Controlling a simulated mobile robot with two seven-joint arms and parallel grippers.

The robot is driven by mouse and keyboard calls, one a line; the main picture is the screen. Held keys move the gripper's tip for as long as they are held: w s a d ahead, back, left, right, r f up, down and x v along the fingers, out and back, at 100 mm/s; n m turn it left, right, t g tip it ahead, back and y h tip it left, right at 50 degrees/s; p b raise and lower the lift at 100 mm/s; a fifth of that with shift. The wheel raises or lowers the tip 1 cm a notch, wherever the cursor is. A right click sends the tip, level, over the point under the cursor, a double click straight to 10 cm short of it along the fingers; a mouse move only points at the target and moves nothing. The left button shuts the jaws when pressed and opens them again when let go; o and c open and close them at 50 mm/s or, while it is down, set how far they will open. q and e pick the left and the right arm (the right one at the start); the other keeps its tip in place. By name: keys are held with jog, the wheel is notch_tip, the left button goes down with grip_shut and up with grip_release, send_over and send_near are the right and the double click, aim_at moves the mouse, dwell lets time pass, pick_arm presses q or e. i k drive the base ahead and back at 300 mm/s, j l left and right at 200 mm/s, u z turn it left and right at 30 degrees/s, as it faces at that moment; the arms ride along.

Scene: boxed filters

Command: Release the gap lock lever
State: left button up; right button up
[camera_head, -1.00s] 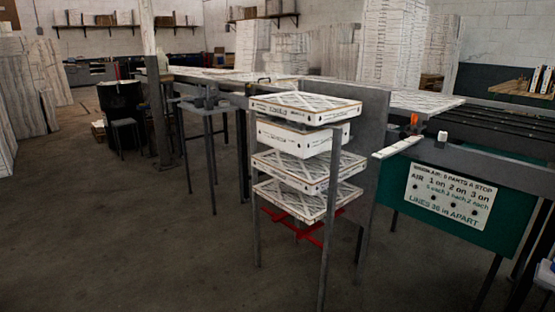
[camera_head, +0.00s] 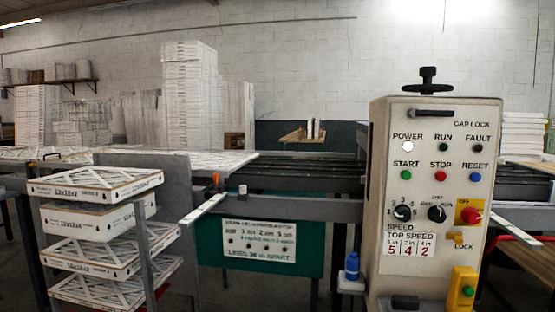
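The gap lock lever (camera_head: 432,114) is a dark horizontal bar near the top of a beige control panel (camera_head: 397,272) at the right. The words GAP LOCK are printed just below it, to the right. A black knob (camera_head: 428,80) stands on top of the panel box. Below the lever are the white power lamp (camera_head: 407,146), start, stop and reset buttons, dials and a red knob (camera_head: 471,215) on a yellow plate. Neither of my grippers is in view.
A rack of boxed filters (camera_head: 95,183) stands at the left. A conveyor (camera_head: 320,175) runs behind, with a green sign panel (camera_head: 307,259) below it. A blue bottle (camera_head: 352,266) stands left of the control panel. A yellow box with a green button (camera_head: 463,286) is at lower right.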

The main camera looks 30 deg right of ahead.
aim_at(412, 113)
jog(key=z, duration=2)
